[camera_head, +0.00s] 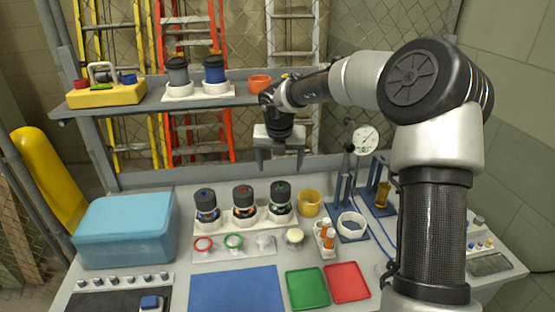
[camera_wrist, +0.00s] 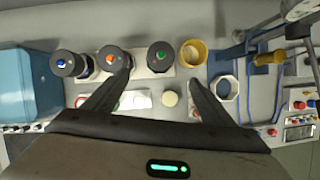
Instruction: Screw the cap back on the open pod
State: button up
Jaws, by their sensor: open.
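Three upright pods stand in a white rack on the bench: a blue-dotted pod (camera_head: 206,204), a red-dotted pod (camera_head: 243,201) and a green-dotted pod (camera_head: 281,199). All have dark round tops, which also show in the wrist view as blue (camera_wrist: 72,63), orange (camera_wrist: 112,60) and green (camera_wrist: 160,56) centres. I cannot tell which pod is open, or pick out its cap for sure. My gripper (camera_head: 279,160) points down, open and empty, above and behind the rack. In the wrist view its fingertips (camera_wrist: 160,78) spread below the green-dotted pod, hiding some of the bench.
In front of the rack lie red and green rings and a cream round piece (camera_head: 295,236). A yellow cup (camera_head: 310,203) and white ring (camera_head: 352,225) stand right. A blue box (camera_head: 125,230) is left. The shelf (camera_head: 140,106) holds two more pods. Green and red trays lie in front.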

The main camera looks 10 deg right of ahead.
aim_at(280, 189)
jog(key=x, duration=1.6)
jog(key=shift+w+d+f+b, duration=0.1)
jog(key=shift+f+b, duration=0.1)
jog(key=shift+b, duration=0.1)
jog(key=shift+c, duration=0.4)
